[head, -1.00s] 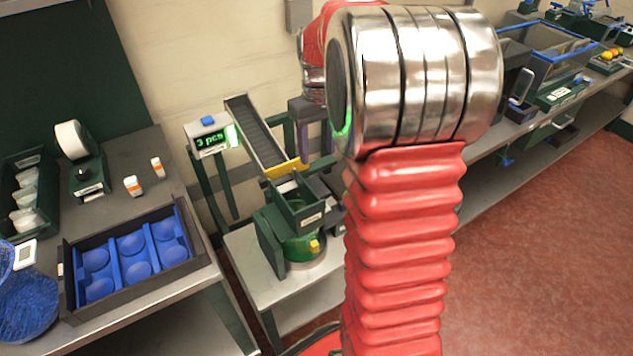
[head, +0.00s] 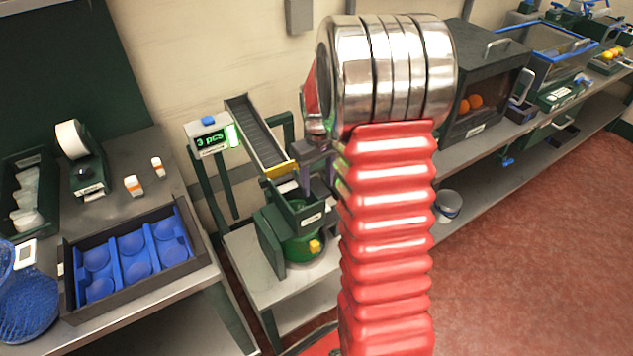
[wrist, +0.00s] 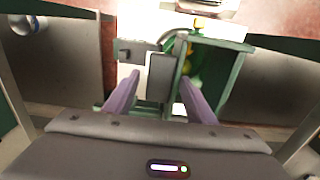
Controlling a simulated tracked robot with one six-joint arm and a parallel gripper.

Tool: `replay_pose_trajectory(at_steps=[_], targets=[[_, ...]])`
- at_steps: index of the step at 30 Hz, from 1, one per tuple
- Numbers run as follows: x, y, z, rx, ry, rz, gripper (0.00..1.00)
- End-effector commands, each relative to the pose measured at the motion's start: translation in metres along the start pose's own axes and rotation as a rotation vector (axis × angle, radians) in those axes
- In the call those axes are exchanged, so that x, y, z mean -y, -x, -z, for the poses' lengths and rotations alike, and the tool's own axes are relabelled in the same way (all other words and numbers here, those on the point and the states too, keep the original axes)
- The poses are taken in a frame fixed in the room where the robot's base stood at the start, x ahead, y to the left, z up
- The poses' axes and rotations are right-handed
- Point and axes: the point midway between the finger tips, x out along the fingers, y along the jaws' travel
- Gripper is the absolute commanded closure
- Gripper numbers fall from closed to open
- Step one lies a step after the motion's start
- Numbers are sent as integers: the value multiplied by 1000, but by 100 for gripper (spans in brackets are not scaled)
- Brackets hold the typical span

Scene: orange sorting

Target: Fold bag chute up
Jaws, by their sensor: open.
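The bag chute (head: 300,214), a dark green open box with a pale label, stands on a small metal stand below the yellow-lipped ramp. My gripper (wrist: 159,78) is open. Its purple fingers point at a grey plate (wrist: 162,77) beside the chute; whether they touch it I cannot tell. In the head view the gripper (head: 306,182) is over the right side of the chute, partly hidden by my arm.
A black ramp (head: 257,132) slopes down to the chute, beside a counter display (head: 210,137) reading "3 pcs". A yellow knob (head: 314,246) sits on the green base below. At left is a blue-cupped tray (head: 130,258) on a bench. A bucket (head: 448,206) stands on the lower shelf at right.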

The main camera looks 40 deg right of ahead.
Motion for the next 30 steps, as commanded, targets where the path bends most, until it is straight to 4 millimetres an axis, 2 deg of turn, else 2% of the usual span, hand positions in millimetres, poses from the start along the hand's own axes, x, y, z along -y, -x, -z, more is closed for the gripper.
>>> replay_pose_trajectory(at_steps=[5,27,30], targets=[[0,0,0,0,0,0,49],[-4,1,0,-2,-2,-6,100],[-1,1,0,-3,-1,-7,100]])
